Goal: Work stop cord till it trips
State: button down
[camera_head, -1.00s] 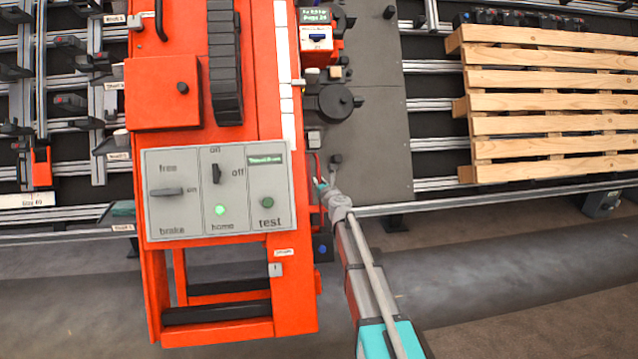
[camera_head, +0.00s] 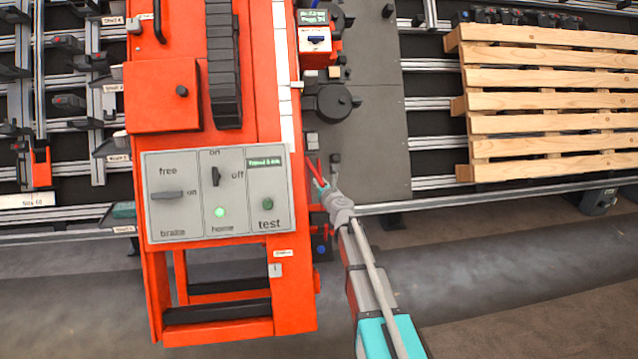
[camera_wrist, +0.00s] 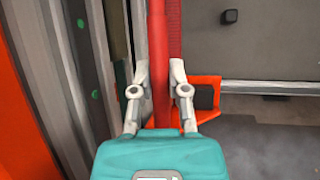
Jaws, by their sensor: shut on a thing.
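The red stop cord (camera_head: 314,168) hangs at the right edge of the orange gantry and slants slightly to the lower right toward my gripper. My gripper (camera_head: 321,184) is shut on the cord just right of the control panel. In the wrist view the cord (camera_wrist: 158,50) runs upright between the two fingers of my gripper (camera_wrist: 160,78). Another darker red strip shows just right of it. The cord's lower end is hidden behind my gripper. The control panel (camera_head: 245,230) is grey, with switches, a lit green lamp (camera_head: 221,212) and a small green display (camera_head: 265,162).
The orange gantry frame (camera_head: 285,300) stands close left of my gripper. A dark grey plate (camera_head: 380,120) lies to the right, with a wooden pallet (camera_head: 550,90) on rails beyond. An orange bracket with a dark block (camera_wrist: 203,96) is close right of my fingers.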

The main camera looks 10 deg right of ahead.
jog(key=c, duration=0.6)
grip_release()
jog(key=shift+s, duration=0.2)
jog(key=s+d, duration=0.2)
jog(key=s, duration=0.9)
jog(key=shift+s, duration=0.4)
